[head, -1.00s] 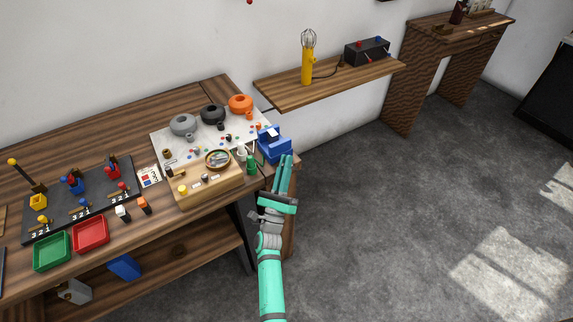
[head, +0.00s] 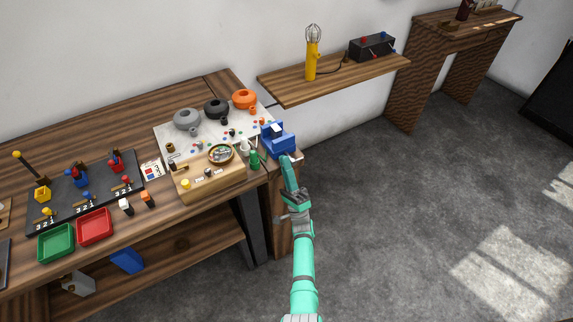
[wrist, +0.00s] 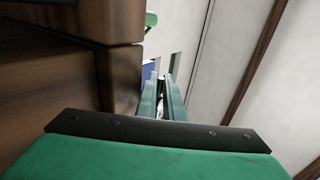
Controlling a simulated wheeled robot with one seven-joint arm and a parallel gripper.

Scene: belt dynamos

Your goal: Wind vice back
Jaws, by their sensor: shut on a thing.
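The blue vice (head: 279,143) stands at the right front corner of the workbench. Part of its blue body also shows in the wrist view (wrist: 147,69). My gripper (head: 287,162) is at the vice's front, just off the bench edge. Its long green fingers (wrist: 162,88) are close together on the vice handle, a small pale metal part (wrist: 163,79) showing between them. Most of the handle is hidden by the fingers, so its angle cannot be told.
A green bottle (head: 254,160) and a wooden tray (head: 208,187) stand left of the vice. The workbench edge (wrist: 122,70) lies close left of my fingers. A wall shelf (head: 340,80) is behind to the right. Open floor (head: 400,220) lies to the right.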

